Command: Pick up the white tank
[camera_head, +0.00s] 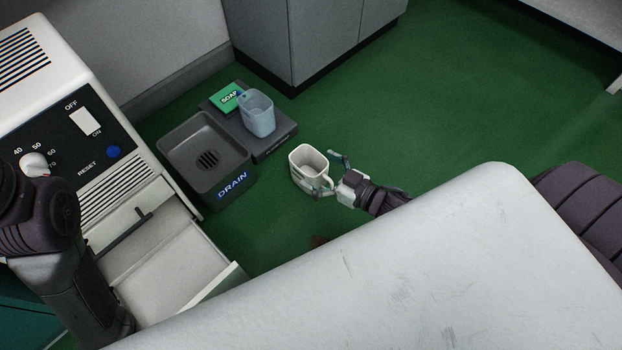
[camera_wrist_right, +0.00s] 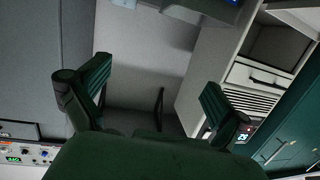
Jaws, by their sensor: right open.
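The white tank (camera_head: 311,170), a small open-topped container, is right of the drain basin in the head view. My right gripper (camera_head: 328,174) is open at its right side, with one finger near its front and the other apart from it at the right. I cannot tell whether a finger touches it. In the right wrist view, the two fingers of my right gripper (camera_wrist_right: 155,102) are spread, and I cannot make out the tank between them. My left arm shows at the left edge, but its gripper is not in view.
The dark drain basin (camera_head: 203,187) stands beside a platform holding a bluish clear jug (camera_head: 257,114) and a green soap packet (camera_head: 229,97). A control machine (camera_head: 68,110) and an open drawer (camera_head: 160,262) are at left. A large white surface (camera_head: 420,270) fills the foreground.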

